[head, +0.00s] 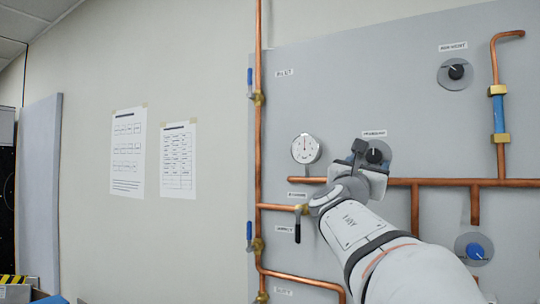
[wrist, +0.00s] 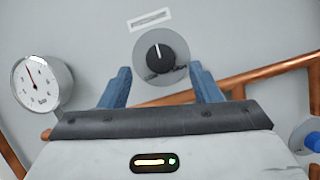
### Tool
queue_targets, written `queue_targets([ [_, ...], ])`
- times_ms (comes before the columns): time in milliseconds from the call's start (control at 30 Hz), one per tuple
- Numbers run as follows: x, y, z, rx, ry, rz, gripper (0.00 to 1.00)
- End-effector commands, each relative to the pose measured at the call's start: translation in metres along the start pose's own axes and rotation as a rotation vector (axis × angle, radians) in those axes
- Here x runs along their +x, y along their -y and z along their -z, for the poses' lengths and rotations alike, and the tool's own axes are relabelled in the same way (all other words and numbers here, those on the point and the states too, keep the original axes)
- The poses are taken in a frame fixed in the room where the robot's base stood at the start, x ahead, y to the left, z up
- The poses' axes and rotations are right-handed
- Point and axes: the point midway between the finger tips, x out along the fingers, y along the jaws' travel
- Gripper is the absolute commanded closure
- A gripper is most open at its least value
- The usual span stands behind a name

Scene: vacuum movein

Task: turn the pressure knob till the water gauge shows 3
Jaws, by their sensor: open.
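The pressure knob (wrist: 160,57) is black with a white pointer line and sits on a round grey plate under a label. In the head view the knob (head: 375,155) is partly covered by my gripper (head: 364,152). In the wrist view my gripper (wrist: 160,85) is open, with its two blue fingers below and to either side of the knob, and nothing between them. I cannot tell whether they touch the plate. The round white water gauge (head: 306,149) is left of the knob, and it also shows in the wrist view (wrist: 42,84). Its needle points roughly upward; the numbers are too small to read.
Copper pipes (head: 450,182) run across the grey panel below the knob. Another black knob (head: 456,72) is at upper right and a blue knob (head: 475,251) at lower right. A valve lever (head: 298,232) hangs below the gauge. Papers (head: 178,160) hang on the left wall.

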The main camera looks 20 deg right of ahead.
Motion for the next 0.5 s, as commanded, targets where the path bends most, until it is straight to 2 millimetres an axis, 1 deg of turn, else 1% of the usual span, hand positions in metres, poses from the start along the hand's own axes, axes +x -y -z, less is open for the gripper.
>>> queue_targets([
  [33,0.011,0.0,-0.002,-0.002,-0.001,0.003,0.43],
  [200,0.03,0.0,-0.002,0.001,0.0,0.002,0.43],
  [333,0.037,0.0,-0.001,0.003,0.0,0.002,0.43],
  [500,0.037,0.001,0.0,0.003,0.0,0.002,0.43],
])
